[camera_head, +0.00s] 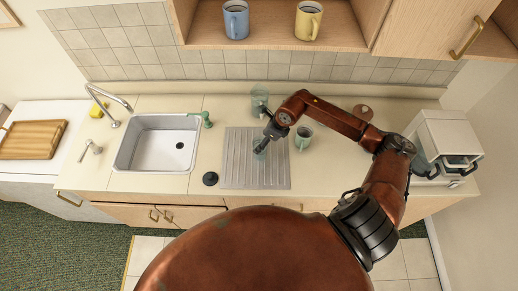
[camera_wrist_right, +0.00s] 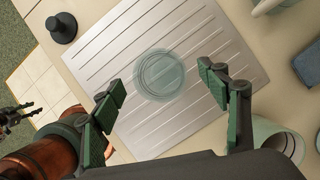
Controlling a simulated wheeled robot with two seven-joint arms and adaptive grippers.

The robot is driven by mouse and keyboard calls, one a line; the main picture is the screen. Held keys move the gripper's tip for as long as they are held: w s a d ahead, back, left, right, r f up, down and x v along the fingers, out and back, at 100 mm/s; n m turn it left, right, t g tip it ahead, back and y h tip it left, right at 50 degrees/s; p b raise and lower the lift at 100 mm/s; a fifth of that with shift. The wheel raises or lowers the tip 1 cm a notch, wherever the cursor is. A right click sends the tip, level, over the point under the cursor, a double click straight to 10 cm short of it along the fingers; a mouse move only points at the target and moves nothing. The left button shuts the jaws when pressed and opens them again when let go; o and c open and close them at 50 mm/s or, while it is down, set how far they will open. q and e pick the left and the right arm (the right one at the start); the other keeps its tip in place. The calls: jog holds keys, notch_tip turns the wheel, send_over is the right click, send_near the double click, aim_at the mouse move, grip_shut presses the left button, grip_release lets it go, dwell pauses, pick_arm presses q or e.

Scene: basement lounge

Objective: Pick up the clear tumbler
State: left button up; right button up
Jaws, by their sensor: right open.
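The clear tumbler (camera_wrist_right: 160,75) stands on the ribbed metal drainboard (camera_wrist_right: 95,50); in the wrist view I look down on its round rim. In the head view it shows as a faint bluish shape (camera_head: 259,154), partly hidden by my right gripper (camera_head: 265,142). My right gripper is open, and in the wrist view its two green-padded fingers (camera_wrist_right: 160,84) are spread above and to either side of the tumbler, with nothing between them held. At the left edge of the wrist view, small dark fingers (camera_wrist_right: 16,116) look like my left gripper, too small to read.
A green mug (camera_head: 303,137) stands just right of the drainboard, and a clear glass vessel (camera_head: 260,98) behind it. A black stopper (camera_head: 210,178) lies at its left, beside the sink (camera_head: 158,142). A white appliance (camera_head: 445,143) stands at the right. Cupboards hang above.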

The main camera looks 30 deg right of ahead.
jog(key=x, duration=0.1)
jog(key=p+x, duration=0.1)
jog(key=x, duration=0.1)
jog(key=p+x, duration=0.1)
jog(key=shift+s+d+f, duration=0.25)
jog(key=shift+s+f, duration=0.1)
jog(key=shift+w+a+f, duration=0.15)
jog(key=shift+w+f, duration=0.05)
jog(key=shift+f, duration=0.3)
jog(key=shift+c, duration=0.7)
jog(key=c, duration=1.4)
jog(key=shift+r, duration=0.2)
